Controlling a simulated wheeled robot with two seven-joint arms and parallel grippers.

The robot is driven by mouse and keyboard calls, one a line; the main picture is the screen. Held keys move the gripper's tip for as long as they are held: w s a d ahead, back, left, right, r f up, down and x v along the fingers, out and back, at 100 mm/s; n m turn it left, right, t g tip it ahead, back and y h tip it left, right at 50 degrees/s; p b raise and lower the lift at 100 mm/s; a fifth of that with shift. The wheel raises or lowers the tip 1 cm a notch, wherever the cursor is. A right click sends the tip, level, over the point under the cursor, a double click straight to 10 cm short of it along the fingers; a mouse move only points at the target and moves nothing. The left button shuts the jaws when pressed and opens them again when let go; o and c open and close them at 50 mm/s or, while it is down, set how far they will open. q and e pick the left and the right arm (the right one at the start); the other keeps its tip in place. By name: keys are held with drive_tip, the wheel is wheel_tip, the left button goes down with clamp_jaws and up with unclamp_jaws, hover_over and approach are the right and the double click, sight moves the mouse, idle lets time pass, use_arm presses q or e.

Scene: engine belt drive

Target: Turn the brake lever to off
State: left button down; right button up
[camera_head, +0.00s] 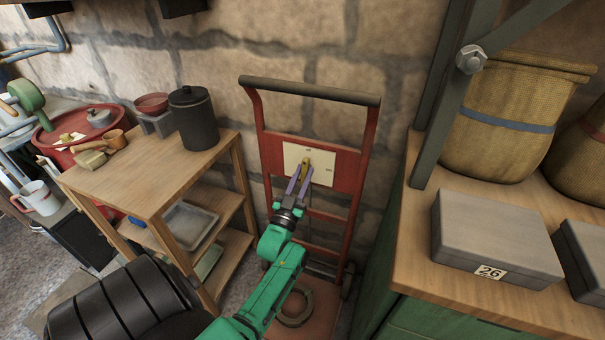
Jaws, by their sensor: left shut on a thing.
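The brake lever (307,163) is a small yellowish-brown handle on a cream plate (322,158). The plate is fixed to a red panel on a red hand-truck-like frame (363,165) with a dark top bar, against the stone wall. My left gripper (304,176), on a green arm, reaches up to the plate from below. Its two purple fingers are shut on the lever, one on each side. The markings on the plate are too small to read. The lower part of the lever is hidden between the fingers. My right gripper is not in view.
A wooden shelf (150,178) with a dark lidded canister (194,118) stands to the left. A wooden counter (420,232) with a grey box (490,240) marked 26 and woven baskets (505,120) stands to the right. The space directly around the plate is clear.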

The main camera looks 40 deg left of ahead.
use_arm(q)
drive_tip(key=shift+n+y, duration=0.3)
drive_tip(key=shift+n, duration=0.4)
drive_tip(key=c, duration=0.7)
unclamp_jaws()
drive_tip(key=v, duration=1.4)
drive_tip(key=shift+s+d, duration=0.15)
drive_tip(key=shift+s, duration=0.15)
drive_tip(key=shift+f, duration=0.1)
